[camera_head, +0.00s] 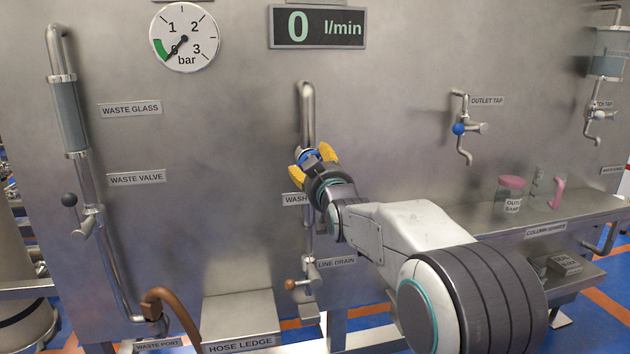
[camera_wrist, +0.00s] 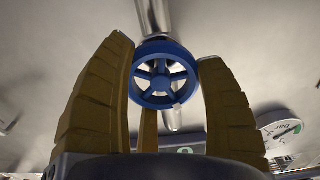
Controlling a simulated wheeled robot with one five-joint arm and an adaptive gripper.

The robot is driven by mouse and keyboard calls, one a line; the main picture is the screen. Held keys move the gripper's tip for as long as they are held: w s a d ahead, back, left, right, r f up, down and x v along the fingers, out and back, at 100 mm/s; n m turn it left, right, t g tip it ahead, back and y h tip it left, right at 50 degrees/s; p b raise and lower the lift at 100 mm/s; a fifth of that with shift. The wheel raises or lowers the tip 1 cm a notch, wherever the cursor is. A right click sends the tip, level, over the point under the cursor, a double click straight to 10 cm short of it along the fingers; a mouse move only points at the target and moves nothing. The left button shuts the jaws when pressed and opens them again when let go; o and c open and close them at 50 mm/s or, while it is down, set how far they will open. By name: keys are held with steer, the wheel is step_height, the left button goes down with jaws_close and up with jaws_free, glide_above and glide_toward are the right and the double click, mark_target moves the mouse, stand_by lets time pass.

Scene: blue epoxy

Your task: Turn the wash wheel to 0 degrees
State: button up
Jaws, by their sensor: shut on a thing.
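The wash wheel is a small blue spoked handwheel on a vertical steel pipe. In the wrist view the wheel (camera_wrist: 163,75) sits between the yellow fingers, near their tips. In the head view only a bit of the blue wheel (camera_head: 308,155) shows past my gripper (camera_head: 315,162). My gripper, also in the wrist view (camera_wrist: 165,70), is shut on the wheel, with a finger at each side of its rim and a third behind below. The WASH label (camera_head: 295,199) is partly hidden by my arm.
The flow display (camera_head: 318,27) reads 0 l/min, and the pressure gauge (camera_head: 185,37) hangs left of it. The line drain valve (camera_head: 290,284) is below my arm. A brown hose (camera_head: 168,297) is lower left. A shelf (camera_head: 530,222) with jars is at the right.

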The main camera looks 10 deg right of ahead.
steer(key=shift+f+m+b, duration=0.85)
steer(key=shift+m+b, duration=0.25)
steer(key=shift+b, duration=0.7)
steer(key=shift+w+a+r+m+b, duration=0.1)
steer(key=shift+r+m+b, duration=0.1)
steer(key=shift+m+b, duration=0.9)
steer(key=shift+m, duration=0.3)
steer(key=o, duration=0.9)
steer(key=shift+o, duration=1.4)
steer(key=shift+r, duration=0.3)
steer(key=s, duration=1.2)
